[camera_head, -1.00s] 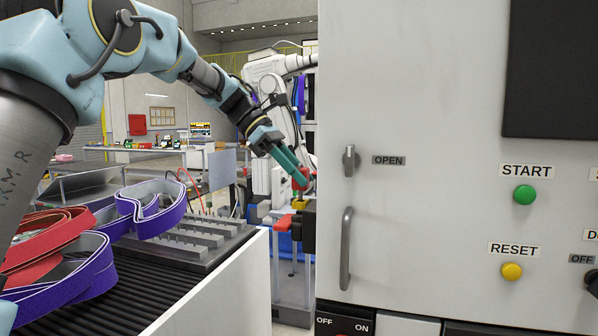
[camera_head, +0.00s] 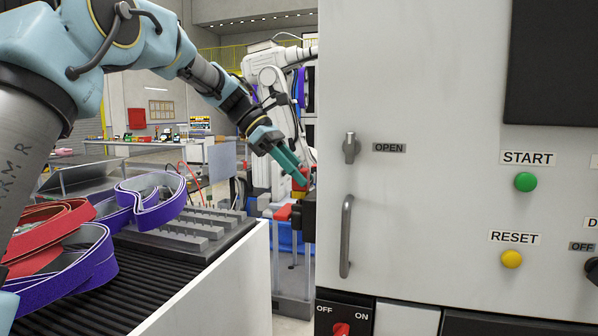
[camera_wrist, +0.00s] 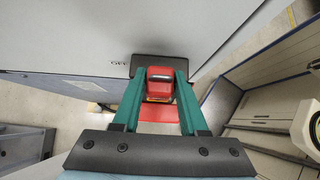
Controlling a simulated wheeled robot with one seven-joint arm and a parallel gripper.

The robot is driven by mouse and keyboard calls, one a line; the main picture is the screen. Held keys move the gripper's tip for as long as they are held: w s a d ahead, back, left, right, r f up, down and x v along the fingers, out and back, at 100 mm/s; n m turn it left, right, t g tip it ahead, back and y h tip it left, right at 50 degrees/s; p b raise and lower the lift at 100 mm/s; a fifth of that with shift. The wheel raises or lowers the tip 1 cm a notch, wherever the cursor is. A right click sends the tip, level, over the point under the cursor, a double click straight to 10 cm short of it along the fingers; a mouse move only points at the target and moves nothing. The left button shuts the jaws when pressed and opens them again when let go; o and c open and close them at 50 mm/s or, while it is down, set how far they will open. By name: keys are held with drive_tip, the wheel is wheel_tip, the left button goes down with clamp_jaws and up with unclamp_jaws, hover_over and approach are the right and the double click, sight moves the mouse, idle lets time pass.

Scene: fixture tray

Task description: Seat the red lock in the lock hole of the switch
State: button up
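The red lock (camera_wrist: 160,75) is between the two teal fingers of my gripper (camera_wrist: 161,72) in the wrist view, with a yellowish part at its lower end. The fingers appear closed on its sides. A black housing (camera_wrist: 137,58) lies right behind the lock, against the grey cabinet side; I cannot tell whether they touch. In the head view my gripper (camera_head: 303,178) is at the cabinet's left edge, above the black housing (camera_head: 309,212). A rotary OFF/ON switch with a red knob (camera_head: 341,329) shows at the bottom. The lock hole is not visible.
The tall grey cabinet (camera_head: 420,230) blocks the right side, with a handle (camera_head: 346,236). A red block (camera_head: 283,213) is left of the black housing. A conveyor (camera_head: 165,285) carries purple and red belts (camera_head: 75,260). A white robot arm (camera_head: 270,75) stands behind.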

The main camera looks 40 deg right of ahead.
drive_tip(key=o, duration=0.4)
drive_tip(key=b+v, duration=0.1)
drive_tip(key=v, duration=1)
drive_tip(key=shift+s+d+b, duration=0.1)
drive_tip(key=shift+b, duration=0.25)
